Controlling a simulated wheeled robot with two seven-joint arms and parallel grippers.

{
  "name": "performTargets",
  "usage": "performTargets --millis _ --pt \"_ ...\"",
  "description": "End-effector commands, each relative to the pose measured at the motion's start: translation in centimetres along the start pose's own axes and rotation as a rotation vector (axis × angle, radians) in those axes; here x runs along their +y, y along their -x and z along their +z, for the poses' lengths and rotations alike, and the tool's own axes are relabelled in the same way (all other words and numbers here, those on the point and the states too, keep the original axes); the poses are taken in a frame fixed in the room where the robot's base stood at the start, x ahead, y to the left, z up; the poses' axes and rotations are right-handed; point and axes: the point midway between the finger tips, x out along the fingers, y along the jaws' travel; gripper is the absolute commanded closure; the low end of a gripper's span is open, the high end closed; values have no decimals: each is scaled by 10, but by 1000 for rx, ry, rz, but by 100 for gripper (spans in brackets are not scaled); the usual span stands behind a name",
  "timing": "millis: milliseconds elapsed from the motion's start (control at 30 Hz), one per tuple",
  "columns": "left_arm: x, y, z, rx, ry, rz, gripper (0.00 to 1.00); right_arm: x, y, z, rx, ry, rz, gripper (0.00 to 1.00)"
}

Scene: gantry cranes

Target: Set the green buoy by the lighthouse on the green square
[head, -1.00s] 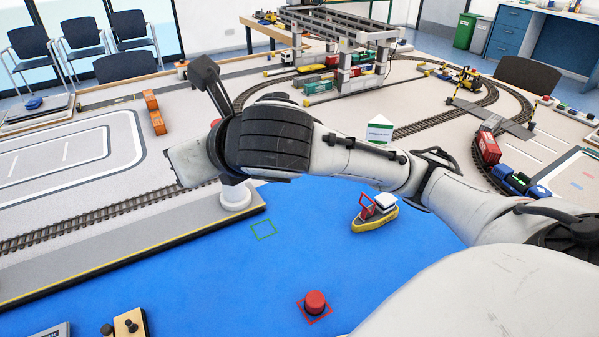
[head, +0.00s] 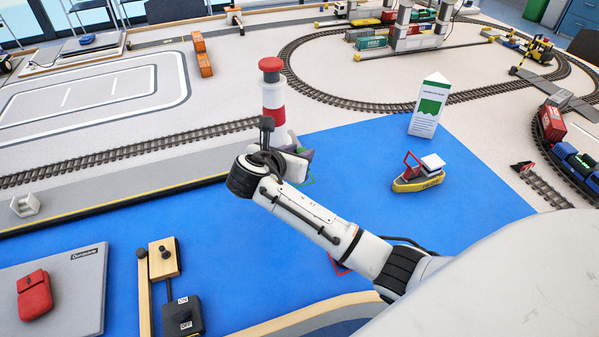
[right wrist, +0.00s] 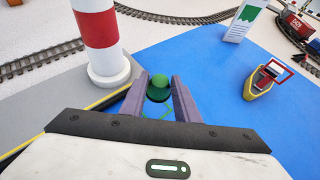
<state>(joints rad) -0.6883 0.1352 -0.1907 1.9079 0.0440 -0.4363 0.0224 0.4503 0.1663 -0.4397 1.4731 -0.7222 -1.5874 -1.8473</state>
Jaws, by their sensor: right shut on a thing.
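The lighthouse (head: 272,95), red and white with a red top, stands at the dock corner; it also shows in the right wrist view (right wrist: 98,28). The green buoy (right wrist: 158,86) is between the purple-grey fingers of my right gripper (right wrist: 160,90), which is shut on it. In the head view my right gripper (head: 300,155) is beside the lighthouse base and hides the buoy. Part of the green square outline (head: 312,180) shows on the blue water by the fingers. I cannot tell whether the buoy touches the water. My left gripper is not in view.
A yellow boat (head: 420,178) and a white sign (head: 429,105) stand to the right. A red outline (head: 338,265) is partly behind my right forearm. A grey board with a red object (head: 35,295) and an ON/OFF switch box (head: 183,315) are at front left.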

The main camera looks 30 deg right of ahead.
Motion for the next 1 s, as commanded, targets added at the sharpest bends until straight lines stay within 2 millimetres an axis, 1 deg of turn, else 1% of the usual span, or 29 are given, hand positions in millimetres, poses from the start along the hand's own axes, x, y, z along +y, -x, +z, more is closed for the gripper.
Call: performTargets --millis 33,233,400,467,833,867,933,967,1000 --pt "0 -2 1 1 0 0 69 0 -4 -8 0 2 0 94" --pt "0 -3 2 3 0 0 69 0 -11 -21 0 1 1 94" --pt "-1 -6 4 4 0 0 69 0 -23 -43 1 4 0 94" --pt "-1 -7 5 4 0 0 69 1 -26 -48 0 2 2 94" --pt "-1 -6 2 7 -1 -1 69 1 -28 -51 0 1 2 94" --pt "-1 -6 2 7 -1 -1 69 1 -28 -51 0 0 3 68" --pt "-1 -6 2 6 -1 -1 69 1 -28 -51 0 0 3 56" --pt "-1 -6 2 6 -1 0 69 1 -28 -51 0 0 3 53" --pt "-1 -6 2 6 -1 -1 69 1 -28 -51 0 0 3 53"
